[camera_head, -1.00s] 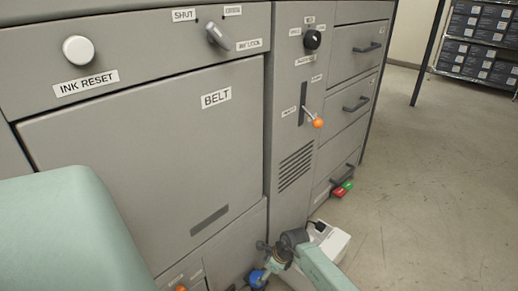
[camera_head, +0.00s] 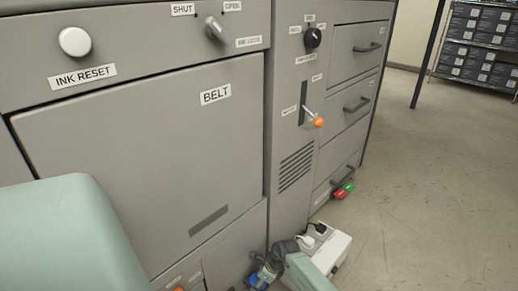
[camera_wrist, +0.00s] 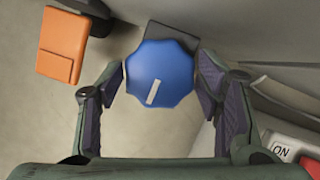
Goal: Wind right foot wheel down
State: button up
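The foot wheel (camera_wrist: 160,85) is a blue, eight-sided knob with a short white mark, tilted from upright, low at the machine's base. In the wrist view it sits between the two fingers of my gripper (camera_wrist: 162,80). The fingertips lie against its left and right edges, with no clear gap. In the head view a small part of the blue wheel (camera_head: 261,278) shows at the bottom, beside my gripper (camera_head: 270,266). The rest is hidden by my arm and the picture's edge.
An orange block (camera_wrist: 60,45) on a dark arm is left of the wheel. A white box with plugs (camera_head: 328,248) stands on the floor right of my gripper. Floor farther right is clear.

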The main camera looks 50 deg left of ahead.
jog(key=c, duration=0.7)
jog(key=shift+c, duration=0.2)
